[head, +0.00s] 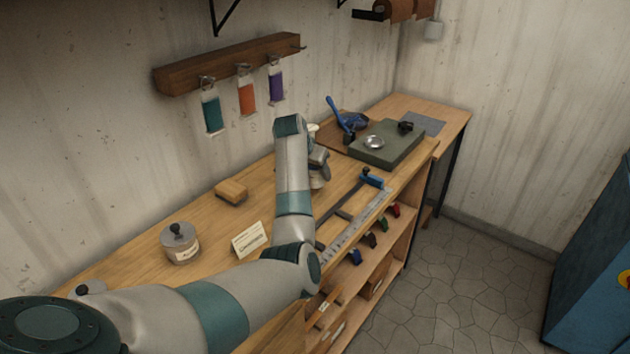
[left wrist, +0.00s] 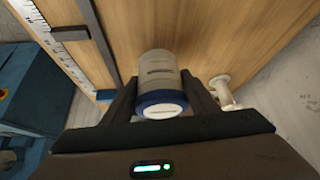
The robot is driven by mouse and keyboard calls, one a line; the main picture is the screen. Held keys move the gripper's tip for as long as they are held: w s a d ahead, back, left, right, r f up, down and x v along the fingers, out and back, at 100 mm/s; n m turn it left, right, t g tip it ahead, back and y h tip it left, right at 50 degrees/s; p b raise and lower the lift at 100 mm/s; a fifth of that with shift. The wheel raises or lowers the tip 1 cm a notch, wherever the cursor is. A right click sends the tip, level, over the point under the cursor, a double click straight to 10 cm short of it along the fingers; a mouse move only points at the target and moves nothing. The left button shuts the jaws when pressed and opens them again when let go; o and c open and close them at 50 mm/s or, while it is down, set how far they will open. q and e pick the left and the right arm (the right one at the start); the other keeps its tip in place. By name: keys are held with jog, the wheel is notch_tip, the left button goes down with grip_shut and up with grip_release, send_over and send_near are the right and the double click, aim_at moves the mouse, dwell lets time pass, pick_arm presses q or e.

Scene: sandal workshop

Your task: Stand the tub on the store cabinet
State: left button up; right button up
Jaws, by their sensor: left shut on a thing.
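The tub (left wrist: 158,70) is a short grey cylinder with a blue band and a pale end facing the camera in the left wrist view. My left gripper (left wrist: 160,92) is shut on it, one dark finger on each side. In the head view my left gripper (head: 319,168) is over the workbench, partly behind my own forearm, and the tub is mostly hidden there. I cannot tell whether the tub touches the bench top. A blue cabinet (head: 592,265) stands on the floor at the right edge of the head view, its top cut off. My right gripper is not in view.
The wooden workbench (head: 130,262) holds a lidded jar (head: 181,245), a card (head: 249,240), a wooden block (head: 231,191), a steel ruler (head: 350,230) and a grey slab (head: 388,143). A white spool-shaped thing (left wrist: 222,88) stands close beside my gripper. Stone floor (head: 460,275) lies clear before the cabinet.

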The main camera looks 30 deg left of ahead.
aim_at(315, 182)
pick_arm(q)
jog(key=shift+f+p, duration=0.35)
notch_tip(315, 182, down, 3)
jog(key=shift+r+p, duration=0.1)
jog(key=shift+p, duration=0.45)
jog(key=shift+f, duration=0.2)
jog(key=shift+f, duration=0.2)
jog(key=o, duration=1.2)
jog(key=shift+r, duration=0.1)
